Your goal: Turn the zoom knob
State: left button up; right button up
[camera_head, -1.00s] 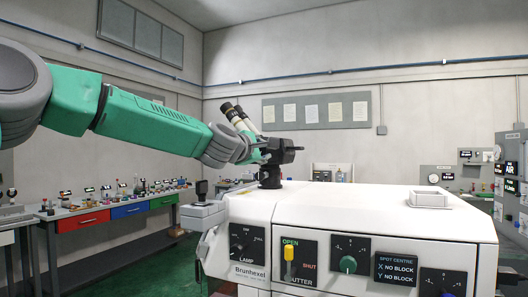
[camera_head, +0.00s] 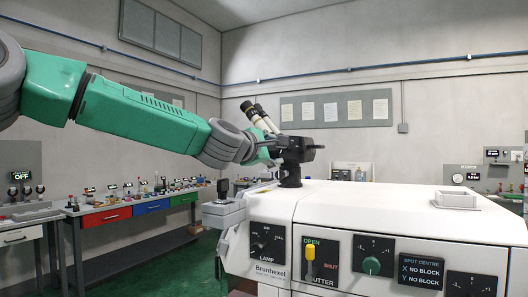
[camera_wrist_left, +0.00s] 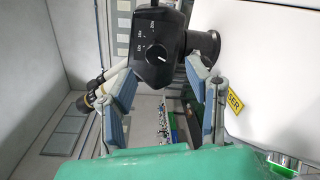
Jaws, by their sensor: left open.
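The zoom knob (camera_wrist_left: 157,53) is a round black dial with a white pointer line on the dark microscope head, with small white marks around its left and upper side. The microscope head (camera_head: 296,149) stands on a short black post on the white machine, with pale eyepieces (camera_head: 259,115) rising behind it. My left gripper (camera_head: 272,150) reaches in from the left, close to the head. In the left wrist view the open left gripper (camera_wrist_left: 164,75) has its blue-grey fingers apart, with the knob ahead between and beyond their tips. Contact with the knob is not visible. My right gripper is out of view.
The white machine (camera_head: 375,214) carries a yellow shutter lever (camera_head: 310,262), a lamp dial (camera_head: 264,239) and a green knob (camera_head: 371,265) on its front. A pale square tray (camera_head: 455,199) sits on top. A bench with coloured drawers (camera_head: 107,217) stands at left.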

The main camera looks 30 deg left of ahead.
pick_arm(q)
jog(key=s, duration=0.6)
jog(key=shift+a, duration=0.15)
